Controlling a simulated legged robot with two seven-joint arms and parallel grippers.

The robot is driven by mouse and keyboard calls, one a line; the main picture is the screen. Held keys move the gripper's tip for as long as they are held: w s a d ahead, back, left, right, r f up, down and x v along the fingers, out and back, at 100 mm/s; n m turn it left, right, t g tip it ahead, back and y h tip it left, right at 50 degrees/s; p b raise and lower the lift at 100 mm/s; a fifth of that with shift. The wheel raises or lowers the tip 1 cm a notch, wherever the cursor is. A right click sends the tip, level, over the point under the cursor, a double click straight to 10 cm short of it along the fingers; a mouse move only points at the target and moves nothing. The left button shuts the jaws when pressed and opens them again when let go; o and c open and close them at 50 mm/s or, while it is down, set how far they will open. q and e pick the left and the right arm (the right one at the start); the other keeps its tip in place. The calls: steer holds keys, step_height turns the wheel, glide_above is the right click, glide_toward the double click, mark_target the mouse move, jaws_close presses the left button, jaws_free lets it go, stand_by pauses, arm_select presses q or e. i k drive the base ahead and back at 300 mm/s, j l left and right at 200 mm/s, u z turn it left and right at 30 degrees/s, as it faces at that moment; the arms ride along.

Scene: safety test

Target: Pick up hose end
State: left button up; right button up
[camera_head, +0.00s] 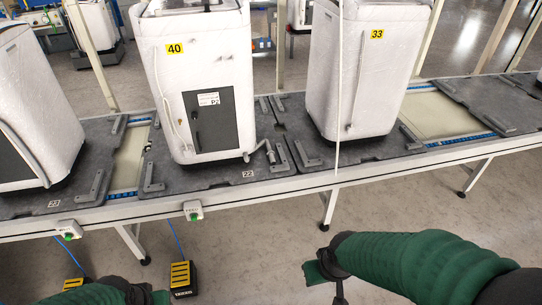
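A white unit marked 40 (205,75) stands on the conveyor, with a dark panel on its front. A thin white hose (163,100) runs down the unit's left side. My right gripper (327,279), on a green-sleeved arm, is in front of and below the conveyor, apart from the units. Its finger gap is unclear. My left arm's end (115,292) shows at the bottom left edge, its fingers mostly cut off.
The conveyor rail (300,183) crosses the view in front of me. A unit marked 33 (365,65) stands to the right, another white unit (38,105) to the left. A thin white cord (339,90) hangs before unit 33. Yellow-black pedals (181,277) lie on the floor.

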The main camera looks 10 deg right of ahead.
mark_target(270, 154)
steer(key=i+l+u, duration=0.25)
steer(key=i+l, duration=0.55)
steer(key=i, duration=0.2)
steer(key=i+l+u, duration=0.3)
steer(key=i+l, duration=0.65)
steer(key=l, duration=0.1)
